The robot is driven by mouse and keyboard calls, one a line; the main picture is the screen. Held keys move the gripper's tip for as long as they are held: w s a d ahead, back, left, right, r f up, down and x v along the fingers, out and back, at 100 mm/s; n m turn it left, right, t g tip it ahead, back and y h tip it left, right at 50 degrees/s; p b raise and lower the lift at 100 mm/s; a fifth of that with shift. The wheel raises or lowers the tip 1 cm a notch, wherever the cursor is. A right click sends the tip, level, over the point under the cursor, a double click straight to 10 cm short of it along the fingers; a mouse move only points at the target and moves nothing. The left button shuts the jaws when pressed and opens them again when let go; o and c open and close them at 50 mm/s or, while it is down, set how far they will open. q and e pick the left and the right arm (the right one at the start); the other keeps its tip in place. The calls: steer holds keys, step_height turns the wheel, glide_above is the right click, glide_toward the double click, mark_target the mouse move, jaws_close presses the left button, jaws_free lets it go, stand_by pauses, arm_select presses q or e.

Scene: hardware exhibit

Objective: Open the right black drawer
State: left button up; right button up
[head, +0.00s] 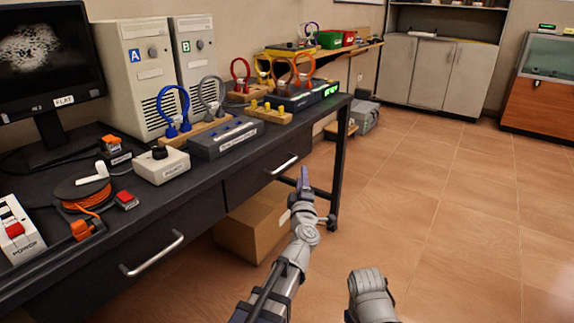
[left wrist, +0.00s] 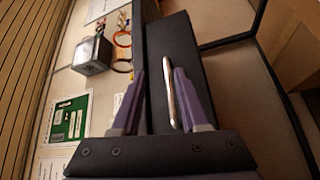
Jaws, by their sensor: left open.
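The right black drawer (head: 262,172) is under the black desk and looks shut, its front flush with the desk. Its silver bar handle (head: 284,165) is at the right of its front. My left gripper (head: 304,182) is just to the right of this handle in the head view, with purple fingers. In the left wrist view my left gripper (left wrist: 156,105) is open, and the handle (left wrist: 170,88) shows between the two fingers, nearer the right one. I cannot tell whether the fingers reach around it.
The left drawer (head: 150,250) looks shut. A cardboard box (head: 250,228) stands on the floor under the right drawer, close to my left arm. A desk leg (head: 339,160) is just beyond the gripper. Devices and cables crowd the desktop. The tiled floor (head: 450,210) to the right is clear.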

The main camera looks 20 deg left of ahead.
mark_target(287, 163)
arm_select(q)
steer(key=shift+w+a+r+n+g+y+p, duration=0.2)
steer(key=shift+w+a+n+y, duration=0.4)
steer(key=shift+w+a, duration=0.45)
steer(key=shift+w+a+r+n+g+y+p, duration=0.2)
steer(key=shift+w+a+n+y, duration=0.4)
steer(key=shift+w+a, duration=0.45)
steer(key=shift+w+a+r+n+g+y+p, duration=0.1)
steer(key=shift+w+a+n+g+y, duration=0.35)
steer(key=shift+w+a, duration=0.6)
steer(key=shift+s, duration=0.1)
jaws_close()
